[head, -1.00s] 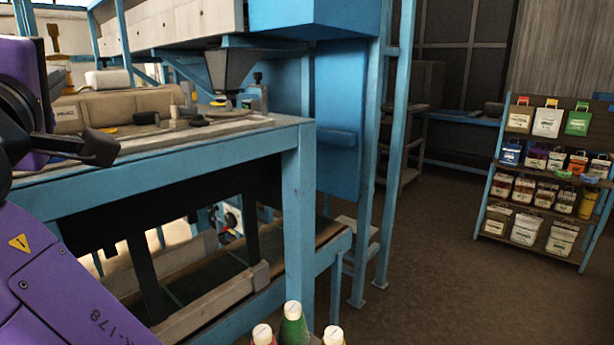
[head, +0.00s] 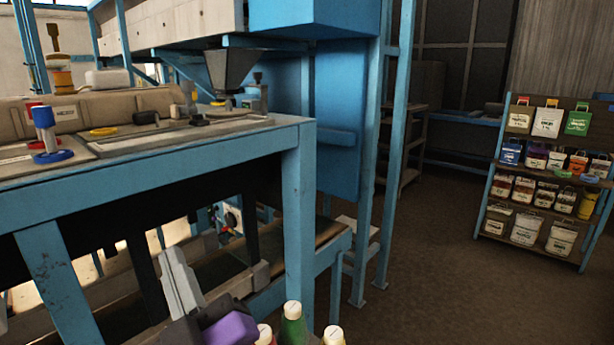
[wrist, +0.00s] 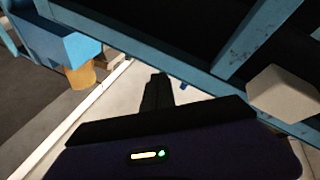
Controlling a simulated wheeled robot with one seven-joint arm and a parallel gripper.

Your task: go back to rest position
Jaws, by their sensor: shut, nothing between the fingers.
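My gripper shows in the wrist view (wrist: 158,90), its dark fingers together with nothing between them. Below the fingers is its dark body with a small lit display. In the head view, a purple and dark part of my arm shows low at the bottom edge, in front of the blue workbench (head: 150,165). The wrist view looks past blue beams (wrist: 150,50) and a pale block (wrist: 285,92).
Several bottles stand at the bottom edge, among them a green one (head: 292,328). A blue-and-white stamp-like item (head: 45,130) stands on the bench. A shelf of bags and jars (head: 545,180) stands at right. The brown floor (head: 430,265) between is clear.

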